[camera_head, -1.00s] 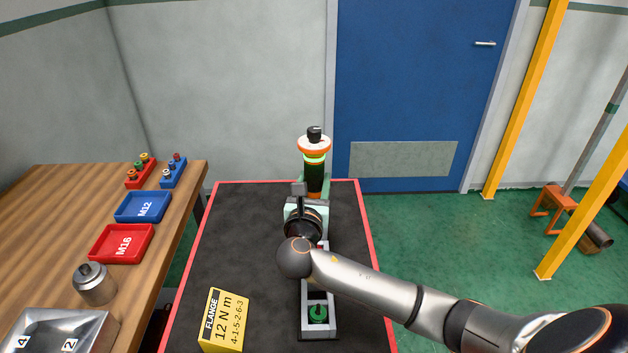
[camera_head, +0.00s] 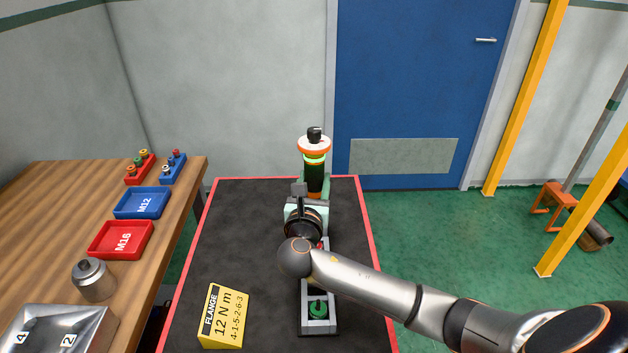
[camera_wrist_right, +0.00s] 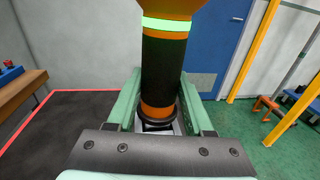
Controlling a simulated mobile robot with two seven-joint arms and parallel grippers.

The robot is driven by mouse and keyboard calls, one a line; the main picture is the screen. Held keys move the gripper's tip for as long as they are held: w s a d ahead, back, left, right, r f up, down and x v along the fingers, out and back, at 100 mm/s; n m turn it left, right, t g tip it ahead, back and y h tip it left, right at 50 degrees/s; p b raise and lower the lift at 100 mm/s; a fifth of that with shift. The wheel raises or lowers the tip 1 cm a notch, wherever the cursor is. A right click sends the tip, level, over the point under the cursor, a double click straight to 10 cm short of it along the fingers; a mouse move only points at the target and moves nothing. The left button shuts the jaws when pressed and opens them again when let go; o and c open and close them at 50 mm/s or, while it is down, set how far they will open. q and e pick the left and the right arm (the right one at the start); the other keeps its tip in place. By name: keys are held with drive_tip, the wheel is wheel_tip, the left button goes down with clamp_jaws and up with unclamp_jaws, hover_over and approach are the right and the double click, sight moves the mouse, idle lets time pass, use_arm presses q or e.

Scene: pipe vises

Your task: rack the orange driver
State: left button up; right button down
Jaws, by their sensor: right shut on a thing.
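The orange driver (camera_head: 314,178) stands upright at the far end of the black bench. It has a dark grip, orange bands, a glowing green ring and a white and orange top with a black cap. My right gripper (camera_wrist_right: 162,100) is shut around its lower body, with a pale green finger on each side in the right wrist view. The driver (camera_wrist_right: 164,65) fills the middle of that view; a grey surface shows below its lower end. A grey rack (camera_head: 319,327) with a green piece in its near slot lies partly hidden under my right arm. My left gripper is out of view.
A yellow flange block (camera_head: 223,316) stands on the red-edged black bench (camera_head: 250,235). The wooden table (camera_head: 60,215) at left holds a red M16 tray (camera_head: 121,239), a blue M12 tray (camera_head: 142,203), a metal canister (camera_head: 92,280) and a metal tray (camera_head: 60,332).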

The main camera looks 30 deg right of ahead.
drive_tip(key=shift+f+b, duration=0.35)
drive_tip(key=shift+f, duration=0.25)
idle(0.7)
drive_tip(key=shift+c, duration=1.1)
unclamp_jaws()
drive_tip(key=shift+f, duration=0.3)
drive_tip(key=v, duration=1.2)
drive_tip(key=shift+s+a+r, duration=0.15)
drive_tip(key=shift+s, duration=0.05)
